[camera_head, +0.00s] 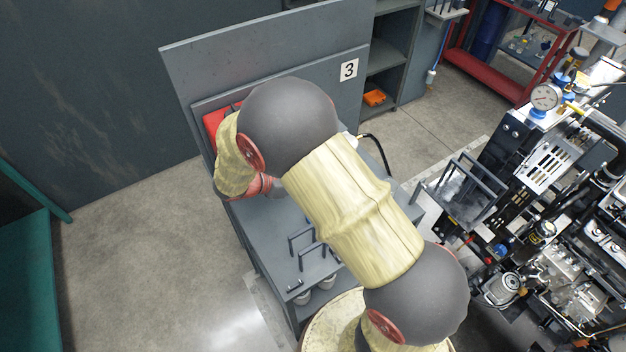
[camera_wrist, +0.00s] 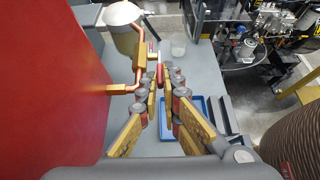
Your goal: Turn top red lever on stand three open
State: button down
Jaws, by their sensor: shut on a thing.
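Stand three (camera_head: 265,52) is a grey bench with a tall back panel and a white "3" sign (camera_head: 349,69). A red panel (camera_head: 214,121) shows at its left, mostly hidden by my arm. In the wrist view the red panel (camera_wrist: 50,80) fills the left side, with a copper pipe (camera_wrist: 137,68) beside it. A small red lever (camera_wrist: 160,72) is at the pipe, between my fingertips. My gripper (camera_wrist: 160,82) is shut on the red lever, its fingers on either side. In the head view my arm hides the gripper and the lever.
A grey-white rounded vessel (camera_wrist: 122,14) tops the pipework. A blue tray (camera_wrist: 190,112) lies on the bench below my fingers. Black handles (camera_head: 305,243) stand on the bench's near part. A diesel engine (camera_head: 560,255) is on the right. The floor at left is clear.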

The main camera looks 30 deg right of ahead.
jog(key=shift+f, duration=0.15)
dwell(0.3)
jog(key=c, duration=2)
grip_release()
jog(key=shift+a, duration=0.15)
jog(key=v, duration=0.7)
jog(key=shift+a, duration=0.45)
